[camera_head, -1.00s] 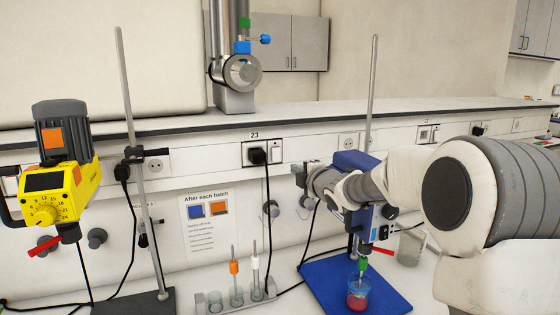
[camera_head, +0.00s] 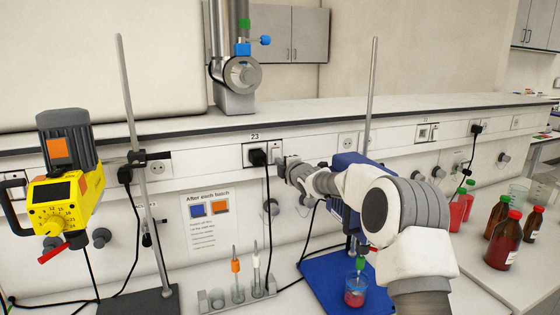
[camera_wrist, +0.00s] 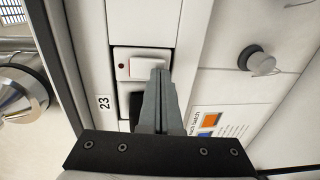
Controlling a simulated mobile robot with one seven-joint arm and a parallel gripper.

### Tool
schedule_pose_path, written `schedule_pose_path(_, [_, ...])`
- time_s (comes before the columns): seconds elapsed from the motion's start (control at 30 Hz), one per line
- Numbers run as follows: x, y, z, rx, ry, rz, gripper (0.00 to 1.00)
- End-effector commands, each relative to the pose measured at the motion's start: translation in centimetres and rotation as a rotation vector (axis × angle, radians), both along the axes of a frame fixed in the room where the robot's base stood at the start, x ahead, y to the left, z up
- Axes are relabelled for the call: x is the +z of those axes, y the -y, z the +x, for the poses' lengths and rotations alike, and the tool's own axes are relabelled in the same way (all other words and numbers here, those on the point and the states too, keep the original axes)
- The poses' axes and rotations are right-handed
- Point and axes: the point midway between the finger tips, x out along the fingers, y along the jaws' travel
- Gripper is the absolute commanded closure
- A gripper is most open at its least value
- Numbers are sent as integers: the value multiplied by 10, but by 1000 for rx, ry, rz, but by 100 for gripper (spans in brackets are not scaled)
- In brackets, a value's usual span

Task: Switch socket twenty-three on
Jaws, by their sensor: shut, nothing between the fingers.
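Socket twenty-three (camera_head: 246,155) is set in the wall strip under the shelf, below the label "23" (camera_head: 255,137), which also shows in the wrist view (camera_wrist: 103,103). A black plug (camera_head: 257,157) sits in it, its cable hanging down. A white rocker switch (camera_wrist: 140,66) with a small red mark is beside the plug; in the head view it is at the socket's right end (camera_head: 276,147). My gripper (camera_head: 281,161) is shut and empty at the switch. In the wrist view its fingertips (camera_wrist: 160,72) overlap the switch's edge; I cannot tell whether they touch it.
A yellow stirrer motor (camera_head: 62,200) is clamped at the left. A rack with probes (camera_head: 240,295) and a blue stand base (camera_head: 335,280) with a beaker stand below. Red and brown bottles (camera_head: 505,240) stand at the right.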

Motion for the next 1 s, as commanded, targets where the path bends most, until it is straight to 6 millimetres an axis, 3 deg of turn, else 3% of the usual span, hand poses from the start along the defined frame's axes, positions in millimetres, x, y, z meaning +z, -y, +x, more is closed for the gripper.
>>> schedule_pose_path(0.7, [-10, -2, 6, -2, 39, 15, 100])
schedule_pose_path(1.0, [-2, -1, 4, -1, 39, 15, 100])
